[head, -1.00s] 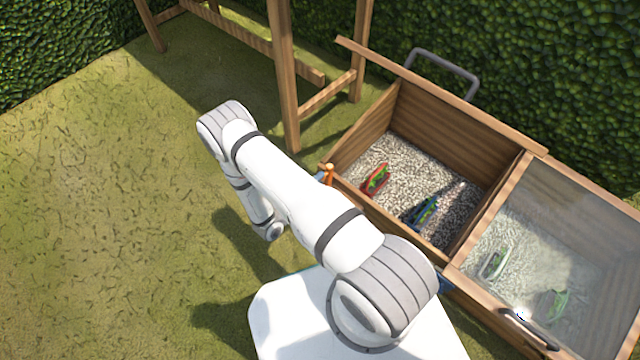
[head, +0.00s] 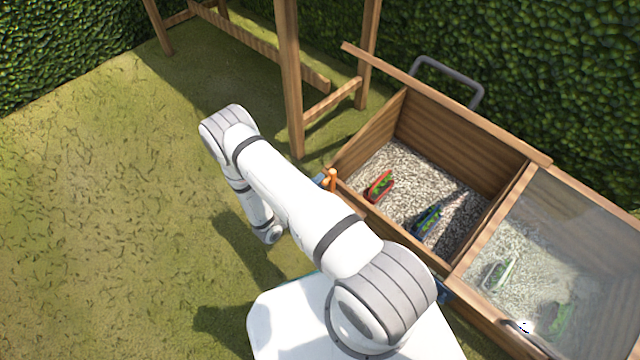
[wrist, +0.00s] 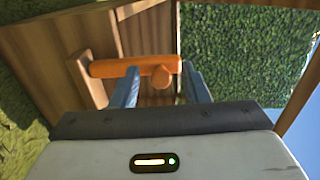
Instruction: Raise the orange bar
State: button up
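The orange bar (wrist: 112,67) lies across the wrist view, fixed to a wooden block at its left end. A round orange knob (wrist: 161,79) sticks out from it, right of its middle. My gripper (wrist: 160,72) is open, with one blue finger on each side of the knob; whether they touch the bar is unclear. In the head view the orange bar (head: 332,178) shows as a small piece at the planter's near left corner. My arm hides most of my gripper there, with a bit of blue finger beside the bar.
The wooden planter box (head: 462,118) has an open gravel bay with a red-edged plant holder (head: 379,187) and a blue one (head: 427,219). A glass lid (head: 590,230) covers the right bay. A wooden frame (head: 290,80) stands behind. Grass at left is clear.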

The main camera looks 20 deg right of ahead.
jog(key=shift+s, duration=0.1)
jog(key=p+v, duration=0.2)
jog(key=v, duration=0.5)
jog(key=shift+a, duration=0.3)
jog(key=shift+s, duration=0.15)
